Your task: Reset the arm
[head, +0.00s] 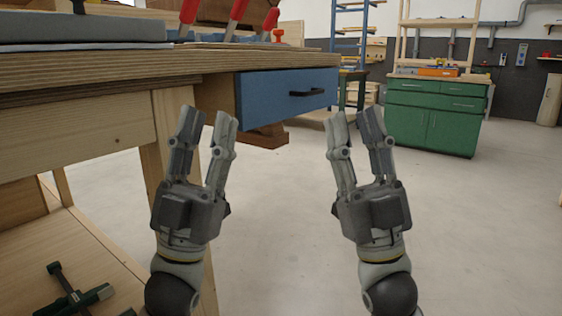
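My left gripper (207,128) points up in front of the wooden workbench, its two fingers apart with nothing between them. My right gripper (353,130) points up to the right of it, over the open floor, also with its fingers apart and empty. The two grippers stand side by side with a wide gap between them. Both forearms rise from the bottom of the head view. No object is held in either gripper.
The wooden workbench (75,127) fills the left, with a blue drawer (272,97) with a dark handle pulled out. Red-handled tools (236,12) are on top. A green cabinet (432,117) stands at the back right. The grey floor (500,230) on the right is clear.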

